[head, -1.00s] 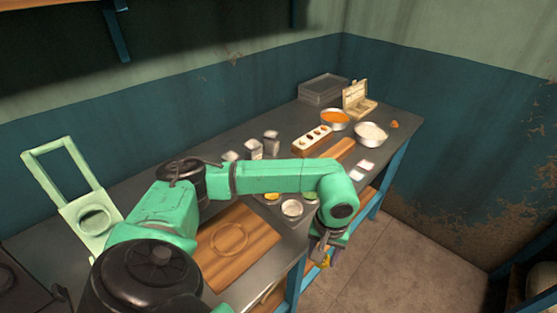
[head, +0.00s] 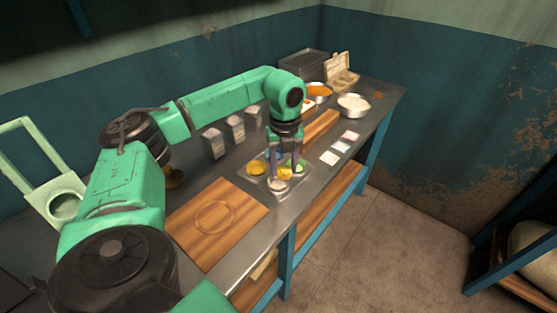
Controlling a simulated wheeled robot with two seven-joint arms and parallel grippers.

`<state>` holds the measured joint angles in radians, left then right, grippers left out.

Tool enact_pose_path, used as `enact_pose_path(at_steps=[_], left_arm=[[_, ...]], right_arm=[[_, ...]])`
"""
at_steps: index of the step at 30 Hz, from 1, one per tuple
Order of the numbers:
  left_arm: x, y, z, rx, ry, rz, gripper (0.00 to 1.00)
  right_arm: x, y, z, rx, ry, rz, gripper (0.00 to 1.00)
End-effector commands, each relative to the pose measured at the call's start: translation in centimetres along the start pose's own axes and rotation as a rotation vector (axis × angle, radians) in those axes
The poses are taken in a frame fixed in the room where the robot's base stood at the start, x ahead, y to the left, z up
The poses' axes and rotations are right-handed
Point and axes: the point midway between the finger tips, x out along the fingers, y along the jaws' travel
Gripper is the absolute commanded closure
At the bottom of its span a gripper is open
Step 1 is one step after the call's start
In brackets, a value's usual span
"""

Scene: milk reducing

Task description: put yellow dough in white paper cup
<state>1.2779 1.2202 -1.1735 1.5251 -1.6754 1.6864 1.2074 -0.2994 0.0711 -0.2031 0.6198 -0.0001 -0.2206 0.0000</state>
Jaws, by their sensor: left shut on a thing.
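My left gripper (head: 287,168) is over the shallow tray near the table's front edge, fingers pointing down. It is shut on a small yellow piece (head: 285,173), which looks like the yellow dough. This piece is just above or at a round white cup-like thing (head: 278,186) at the tray's front; I cannot tell whether they touch. A yellow round portion (head: 256,168) lies at the tray's left, and a green one (head: 298,168) is at its right, partly behind the fingers. A bit of blue (head: 271,155) shows behind the gripper. My right gripper is not in view.
A wooden board (head: 218,222) lies left of the tray. Metal containers (head: 235,130) stand behind it. White cards (head: 339,147), a wooden strip (head: 321,130) and bowls (head: 353,106) lie to the right. A pale green frame (head: 60,195) stands at far left.

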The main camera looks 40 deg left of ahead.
Motion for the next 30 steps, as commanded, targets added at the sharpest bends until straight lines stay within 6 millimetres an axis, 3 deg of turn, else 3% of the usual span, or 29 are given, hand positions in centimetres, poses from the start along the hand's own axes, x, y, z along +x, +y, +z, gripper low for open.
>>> enact_pose_path(at_steps=[4, 9, 14, 23, 30], left_arm=[[-0.9, 0.7, 1.4, -0.438, -0.002, -0.001, 1.0], [-1.3, 1.0, 2.0, -0.66, -0.001, 0.0, 1.0], [-0.3, 1.0, 2.0, -0.67, -0.001, 0.001, 1.0], [3.4, 1.0, 1.9, -0.667, -0.001, 0.0, 1.0], [4.2, 1.0, 2.0, -0.665, -0.001, 0.0, 1.0]], right_arm=[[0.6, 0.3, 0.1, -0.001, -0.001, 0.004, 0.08], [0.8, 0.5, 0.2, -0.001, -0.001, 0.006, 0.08], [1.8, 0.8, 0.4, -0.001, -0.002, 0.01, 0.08], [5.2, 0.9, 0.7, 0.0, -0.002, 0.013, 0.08], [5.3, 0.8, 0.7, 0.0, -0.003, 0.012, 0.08]])
